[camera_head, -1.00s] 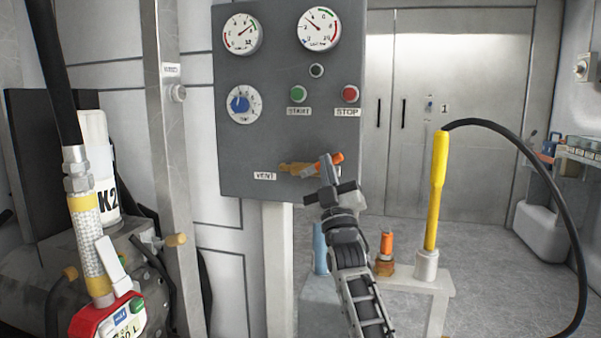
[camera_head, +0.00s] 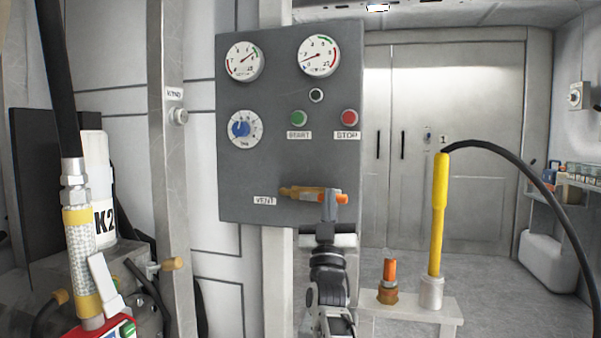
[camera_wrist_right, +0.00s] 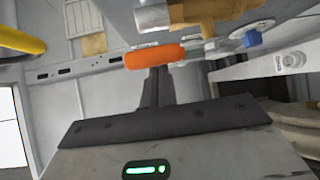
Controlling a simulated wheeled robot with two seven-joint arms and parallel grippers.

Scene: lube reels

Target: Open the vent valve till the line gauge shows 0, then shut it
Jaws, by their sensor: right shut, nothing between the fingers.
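The vent valve (camera_head: 299,192) is a brass body low on the grey panel, right of the VENT label. Its orange-tipped lever (camera_head: 333,198) lies nearly level, pointing right; the orange tip also shows in the wrist view (camera_wrist_right: 155,56). My right gripper (camera_head: 330,207) is shut and empty, its fingertips at the lever, seemingly touching it. The right gauge (camera_head: 318,56) has its needle pointing left and slightly down, near the low end. The left gauge (camera_head: 244,61) has its needle pointing up-right. Which is the line gauge is too small to read. My left gripper is out of view.
The panel (camera_head: 290,160) also bears a blue dial (camera_head: 241,129), a green START button (camera_head: 299,118) and a red STOP button (camera_head: 349,117). A yellow grease handle (camera_head: 439,210) with black hose stands on a stand at right. A hose and red meter hang at left.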

